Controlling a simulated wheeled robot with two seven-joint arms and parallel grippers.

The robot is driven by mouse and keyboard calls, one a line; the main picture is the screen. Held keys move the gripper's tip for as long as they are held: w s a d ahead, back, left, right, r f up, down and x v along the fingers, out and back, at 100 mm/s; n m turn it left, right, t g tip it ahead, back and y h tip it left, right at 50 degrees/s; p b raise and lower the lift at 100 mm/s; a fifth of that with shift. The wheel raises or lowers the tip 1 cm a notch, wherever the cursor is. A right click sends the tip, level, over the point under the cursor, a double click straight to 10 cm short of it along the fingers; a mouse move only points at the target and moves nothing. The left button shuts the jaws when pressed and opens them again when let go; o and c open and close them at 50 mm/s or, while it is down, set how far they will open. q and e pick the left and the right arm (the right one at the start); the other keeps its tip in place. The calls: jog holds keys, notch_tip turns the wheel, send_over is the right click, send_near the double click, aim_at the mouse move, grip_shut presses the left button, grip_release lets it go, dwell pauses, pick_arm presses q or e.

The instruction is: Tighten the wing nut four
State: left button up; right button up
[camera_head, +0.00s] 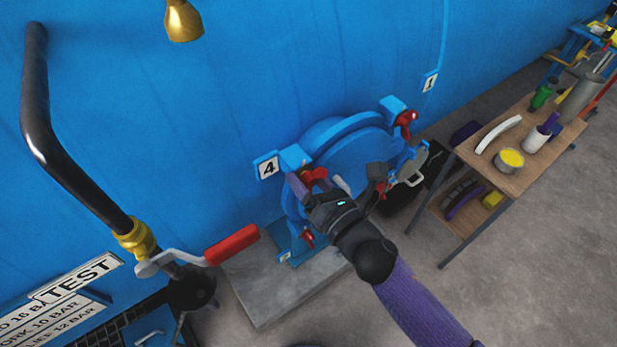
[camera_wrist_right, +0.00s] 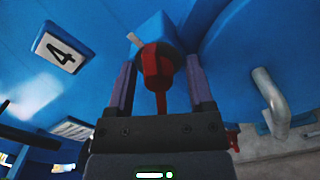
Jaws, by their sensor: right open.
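The red wing nut four (camera_head: 313,177) sits at the upper left of the round blue hatch (camera_head: 347,148), beside the white "4" label (camera_head: 268,168). My right gripper (camera_head: 297,181) is at this nut. In the right wrist view the red wing nut (camera_wrist_right: 157,75) stands between the two open fingers of the gripper (camera_wrist_right: 158,80), with a gap on each side. The blue lug (camera_wrist_right: 160,35) is just beyond it, and the "4" label (camera_wrist_right: 59,52) is at the left. My left gripper is not in view.
Other red wing nuts sit at the hatch's upper right (camera_head: 405,119) and lower left (camera_head: 308,239). A grey hatch handle (camera_wrist_right: 271,100) is right of my fingers. A red-handled valve lever (camera_head: 232,244) and black pipe (camera_head: 70,170) stand left. A wooden table (camera_head: 510,178) is right.

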grip_shut()
